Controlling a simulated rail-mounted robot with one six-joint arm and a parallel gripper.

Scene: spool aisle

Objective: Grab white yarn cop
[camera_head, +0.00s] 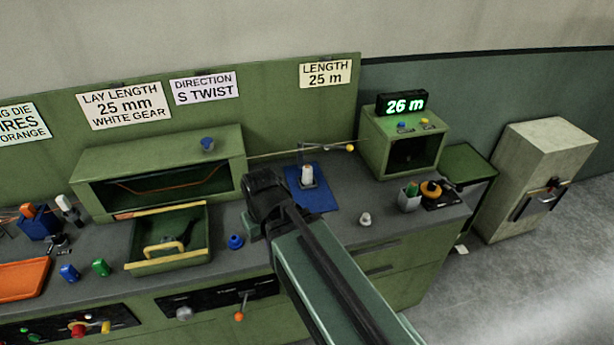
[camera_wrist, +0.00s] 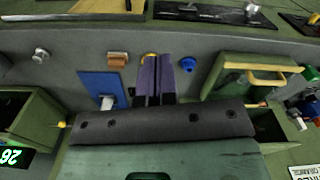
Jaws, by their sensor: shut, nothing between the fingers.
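A white yarn cop (camera_head: 307,175) stands upright on a blue mat (camera_head: 322,199) near the back of the bench. In the wrist view the cop (camera_wrist: 107,102) is at the left, on the lower part of the blue mat (camera_wrist: 97,83). My gripper (camera_head: 262,200) is to the left of the mat in the head view, apart from the cop. In the wrist view its fingers (camera_wrist: 158,75) are together with nothing between them. A smaller whitish piece (camera_head: 365,218) stands on the bench right of the mat; it also shows in the wrist view (camera_wrist: 40,55).
A blue piece (camera_head: 235,242) stands close to my gripper. A green drawer (camera_head: 170,262) with a yellow handle is at the left, before a green housing (camera_head: 160,165). A thin rod with a yellow tip (camera_head: 350,148) reaches behind the cop. A green display box (camera_head: 390,155) stands at the right.

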